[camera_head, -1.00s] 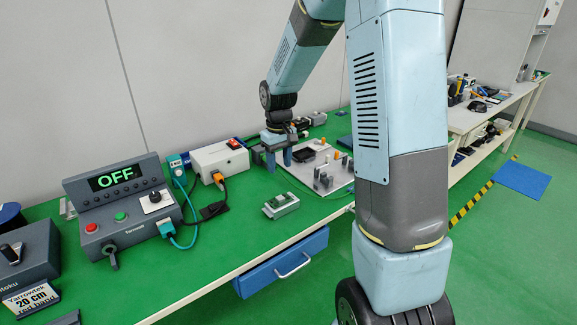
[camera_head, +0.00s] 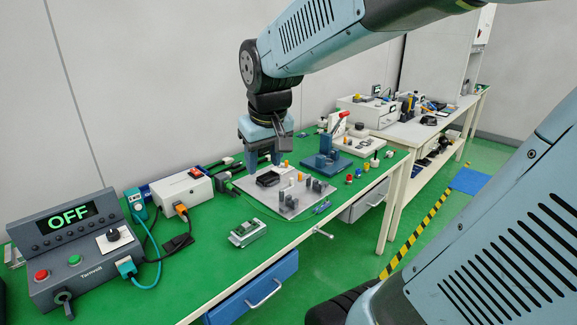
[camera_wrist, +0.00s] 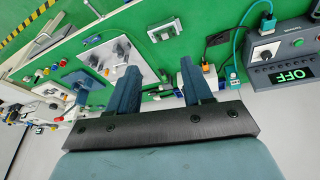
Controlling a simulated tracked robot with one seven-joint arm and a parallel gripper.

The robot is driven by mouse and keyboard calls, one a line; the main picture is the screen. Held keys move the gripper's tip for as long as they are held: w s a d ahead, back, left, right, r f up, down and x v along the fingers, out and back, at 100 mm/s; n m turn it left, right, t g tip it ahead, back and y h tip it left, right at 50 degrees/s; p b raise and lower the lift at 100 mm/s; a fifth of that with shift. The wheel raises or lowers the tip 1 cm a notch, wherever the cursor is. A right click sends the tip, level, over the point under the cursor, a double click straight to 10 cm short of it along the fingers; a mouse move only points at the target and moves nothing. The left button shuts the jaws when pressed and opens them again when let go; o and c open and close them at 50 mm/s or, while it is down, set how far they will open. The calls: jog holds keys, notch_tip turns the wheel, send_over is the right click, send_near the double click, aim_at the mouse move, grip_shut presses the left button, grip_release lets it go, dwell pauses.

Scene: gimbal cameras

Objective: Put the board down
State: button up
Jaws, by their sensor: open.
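A light grey fixture plate (camera_head: 262,203) with dark blocks and posts lies on the green bench. A small grey unit with a green face (camera_head: 247,232) lies in front of it; I cannot tell which thing is the task's board. My gripper (camera_head: 263,162) is above the back edge of the plate, jaws pointing down, open, with nothing seen between them. In the wrist view, my gripper (camera_wrist: 158,82) shows two spread fingers. The plate (camera_wrist: 128,54) is partly behind the left finger, and the small unit (camera_wrist: 161,33) lies beyond the fingers.
A control box (camera_head: 75,255) reading OFF and a white box (camera_head: 181,192) with cables stand on the left. A blue fixture (camera_head: 327,158) and several coloured knobs stand right of the plate. The green bench in front of the small unit is clear.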

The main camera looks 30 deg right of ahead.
jog(key=s+d+r+m+t, duration=0.1)
jog(key=s+r, duration=0.1)
jog(key=s, duration=0.7)
jog(key=shift+d+t, duration=0.25)
jog(key=shift+t, duration=0.05)
jog(key=shift+s, duration=0.1)
